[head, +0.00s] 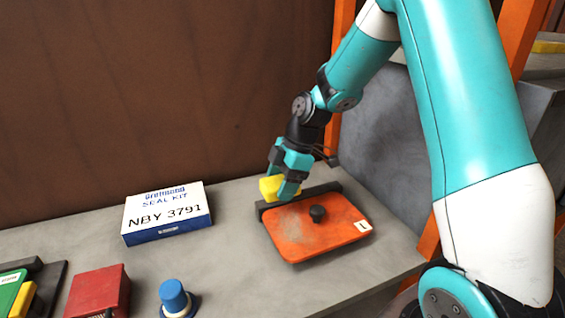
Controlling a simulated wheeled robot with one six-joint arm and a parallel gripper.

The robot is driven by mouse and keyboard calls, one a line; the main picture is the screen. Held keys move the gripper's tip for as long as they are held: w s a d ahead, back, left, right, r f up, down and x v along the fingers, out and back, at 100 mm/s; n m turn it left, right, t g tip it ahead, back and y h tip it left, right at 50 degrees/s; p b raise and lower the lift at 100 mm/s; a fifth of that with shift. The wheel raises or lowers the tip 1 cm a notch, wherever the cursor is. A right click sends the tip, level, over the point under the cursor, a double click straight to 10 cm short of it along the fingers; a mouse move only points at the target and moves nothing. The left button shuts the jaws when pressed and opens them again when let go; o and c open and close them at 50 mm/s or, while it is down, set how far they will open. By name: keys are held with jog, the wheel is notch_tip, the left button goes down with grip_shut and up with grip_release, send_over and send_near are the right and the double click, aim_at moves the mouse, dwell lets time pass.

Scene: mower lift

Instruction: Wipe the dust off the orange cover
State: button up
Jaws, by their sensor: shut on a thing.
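The orange cover (325,240) lies flat on the grey bench, with a black knob (317,213) near its middle and a small white label at its right corner. Dull greyish dust shows on its upper left part. My gripper (284,187) is shut on a yellow block, likely a sponge (268,188), at the cover's back left edge. The sponge is partly hidden by the fingers. I cannot tell whether it touches the cover.
A dark bar (328,189) runs along the cover's back edge. A white and blue seal kit box (166,212) stands to the left. A red box (98,292), a blue knob (174,296) and a green piece (12,290) are at front left. The bench (225,260) is clear between.

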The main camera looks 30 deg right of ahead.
jog(key=shift+s+r+p, duration=0.15)
jog(key=shift+r+p, duration=0.9)
jog(key=shift+r, duration=0.65)
